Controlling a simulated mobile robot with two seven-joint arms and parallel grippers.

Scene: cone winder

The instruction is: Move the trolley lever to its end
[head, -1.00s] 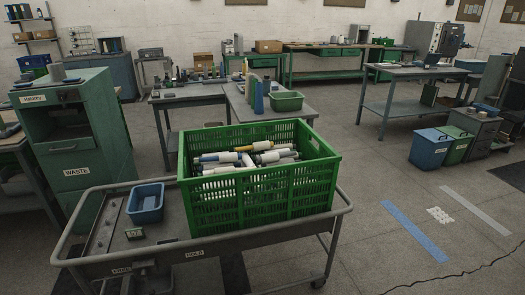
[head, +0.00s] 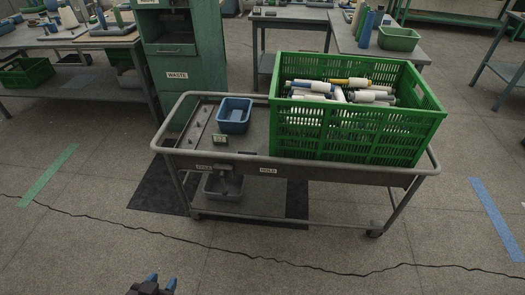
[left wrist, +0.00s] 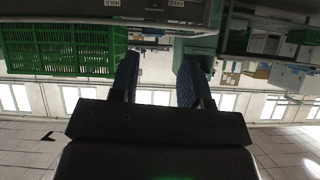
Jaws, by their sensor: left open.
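The grey trolley (head: 310,178) stands ahead in the head view, with FREE (head: 204,167) and HOLD (head: 268,170) labels on its front rail. A small dark part (head: 226,168) sits between the labels at the FREE side; it may be the lever, but its shape is too small to tell. My left gripper (head: 161,281) is at the bottom edge of the head view, well short of the trolley. In the left wrist view its two blue-tipped fingers (left wrist: 158,78) are apart with nothing between them. The trolley's labels show upside down there. My right gripper is not in view.
A green crate (head: 350,144) of yarn-wound tubes and a blue bin (head: 235,116) stand on the trolley. A lower shelf holds a grey bin (head: 222,187). A green WASTE cabinet (head: 182,60) is behind. The floor in front is clear.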

